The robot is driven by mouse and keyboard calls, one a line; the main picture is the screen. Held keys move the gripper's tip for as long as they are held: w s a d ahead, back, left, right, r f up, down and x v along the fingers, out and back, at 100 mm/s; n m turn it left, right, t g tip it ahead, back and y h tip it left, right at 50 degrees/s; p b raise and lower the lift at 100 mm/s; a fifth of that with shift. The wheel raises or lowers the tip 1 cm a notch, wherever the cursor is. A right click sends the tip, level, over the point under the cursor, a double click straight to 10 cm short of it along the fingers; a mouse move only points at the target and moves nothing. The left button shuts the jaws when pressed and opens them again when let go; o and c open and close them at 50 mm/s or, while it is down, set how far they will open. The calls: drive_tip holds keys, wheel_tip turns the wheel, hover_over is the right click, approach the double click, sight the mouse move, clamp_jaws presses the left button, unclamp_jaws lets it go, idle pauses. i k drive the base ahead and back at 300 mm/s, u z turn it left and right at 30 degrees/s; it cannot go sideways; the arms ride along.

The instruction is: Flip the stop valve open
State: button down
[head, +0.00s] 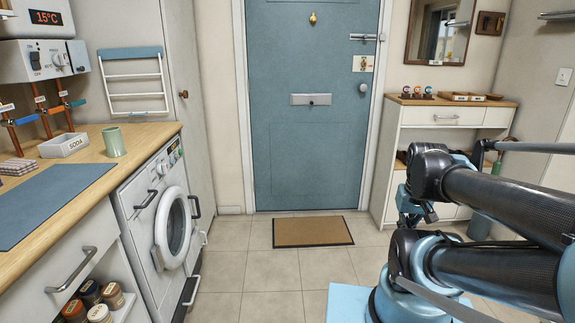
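Under the white heater unit at the far left, several copper pipes run down to the worktop. The tags are too small to read, so I cannot tell which is the stop valve. My arm is at the right, far from the pipes. Its dark end, which seems to be my gripper (410,207), hangs partly hidden behind my arm links. Its fingers are not clear.
The heater (20,62) reads 15°C. A wooden worktop (150,134) holds a SODA box (64,146), a green cup (114,142) and a blue mat (50,200). A washing machine (140,210) stands below. The tiled floor is clear, with a brown doormat (312,232) by the blue door (310,90).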

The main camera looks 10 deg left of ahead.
sight(77, 103)
drive_tip(key=u, duration=0.25)
drive_tip(key=i, duration=1.1)
drive_tip(key=u, duration=0.9)
drive_tip(key=i, duration=0.95)
drive_tip(key=u, duration=0.6)
